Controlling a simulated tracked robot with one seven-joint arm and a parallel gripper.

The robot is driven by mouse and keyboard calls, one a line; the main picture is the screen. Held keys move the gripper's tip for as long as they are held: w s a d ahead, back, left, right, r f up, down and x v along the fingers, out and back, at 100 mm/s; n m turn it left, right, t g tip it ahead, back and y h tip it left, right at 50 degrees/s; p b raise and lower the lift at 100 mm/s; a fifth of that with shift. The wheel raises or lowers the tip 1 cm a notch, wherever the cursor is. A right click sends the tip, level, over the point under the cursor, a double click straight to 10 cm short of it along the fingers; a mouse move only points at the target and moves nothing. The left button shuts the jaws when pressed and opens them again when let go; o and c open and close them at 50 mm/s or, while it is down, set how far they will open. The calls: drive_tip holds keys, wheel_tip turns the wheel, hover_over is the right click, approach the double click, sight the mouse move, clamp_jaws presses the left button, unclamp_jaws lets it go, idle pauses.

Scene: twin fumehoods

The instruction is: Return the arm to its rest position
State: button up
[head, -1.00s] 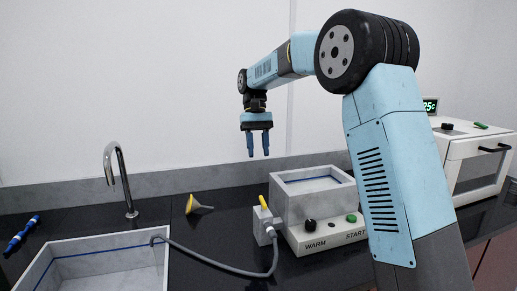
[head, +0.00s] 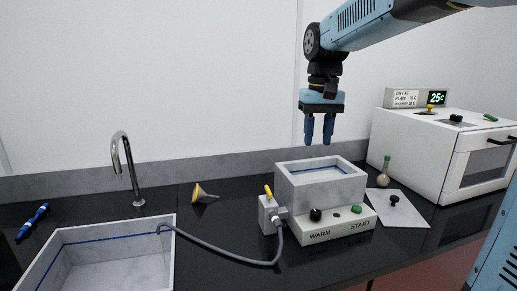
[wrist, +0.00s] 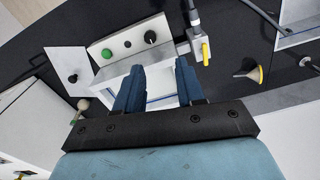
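My gripper (head: 319,130) hangs with its fingers pointing down, above the grey open-topped bath (head: 322,190) with WARM and START controls. Its two blue fingers are apart with nothing between them. In the wrist view my gripper (wrist: 158,88) also shows its fingers apart and empty, with the bath behind them. My arm reaches in from the upper right of the head view.
A sink (head: 100,238) with a tap (head: 128,165) is at left, beside a blue pen-like tool (head: 33,221).

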drive_tip(key=s+d+f+t, duration=0.2)
drive_tip(key=s+d+f, duration=0.1)
drive_tip(key=s, duration=0.6)
drive_tip(key=s+d+f+m+t, duration=0.1)
drive_tip(key=s+d+f+t, duration=0.2)
drive_tip(key=s+d, duration=0.3)
drive_tip(key=s+f, duration=0.1)
drive_tip(key=s, duration=0.2)
drive_tip(key=shift+s, duration=0.3)
